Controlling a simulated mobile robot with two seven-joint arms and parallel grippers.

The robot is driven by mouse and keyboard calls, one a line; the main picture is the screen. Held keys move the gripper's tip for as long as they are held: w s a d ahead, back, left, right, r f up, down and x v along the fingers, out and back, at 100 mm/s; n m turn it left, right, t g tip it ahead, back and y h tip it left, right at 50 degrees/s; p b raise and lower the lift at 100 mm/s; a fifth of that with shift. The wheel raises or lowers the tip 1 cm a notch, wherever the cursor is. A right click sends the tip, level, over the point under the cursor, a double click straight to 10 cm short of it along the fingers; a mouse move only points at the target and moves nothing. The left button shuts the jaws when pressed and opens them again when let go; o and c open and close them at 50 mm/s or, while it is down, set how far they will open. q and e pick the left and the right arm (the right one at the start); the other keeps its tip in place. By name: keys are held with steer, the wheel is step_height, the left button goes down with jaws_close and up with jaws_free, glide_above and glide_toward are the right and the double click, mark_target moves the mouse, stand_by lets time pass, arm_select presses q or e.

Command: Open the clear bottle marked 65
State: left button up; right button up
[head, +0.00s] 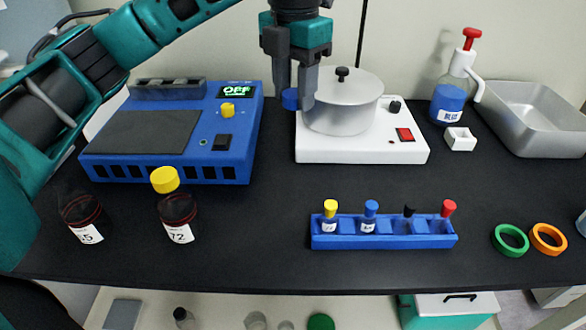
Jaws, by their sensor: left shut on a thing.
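The clear bottle marked 65 (84,222) stands at the front left of the black bench. It looks dark against the bench, its label reads only partly, and no cap shows on its top. My left gripper (293,99) is shut on a small blue cap (290,99), held up in front of the white hot plate's left side, well away from the bottle. A similar bottle marked 72 (179,222) stands to the right, with a yellow cap (165,179) on its top. My right gripper is not in view.
A blue device (180,135) reading OFF sits behind the bottles. A silver pot (343,103) stands on the white hot plate (360,150). A blue rack (384,241) holds several capped vials. Green (510,253) and orange rings (563,238) lie right.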

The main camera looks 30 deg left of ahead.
arm_select(q)
steer(key=b, duration=0.2)
glide_above(293, 190)
step_height(293, 190, down, 15)
steer(key=shift+r, duration=0.1)
step_height(293, 190, down, 5)
steer(key=shift+f, duration=0.1)
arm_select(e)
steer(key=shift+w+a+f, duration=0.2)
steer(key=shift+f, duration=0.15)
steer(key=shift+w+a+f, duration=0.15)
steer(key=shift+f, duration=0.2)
arm_select(q)
steer(key=shift+f+b, duration=0.1)
steer(key=shift+b, duration=0.3)
steer(key=o, duration=1.2)
steer(key=shift+c, duration=0.2)
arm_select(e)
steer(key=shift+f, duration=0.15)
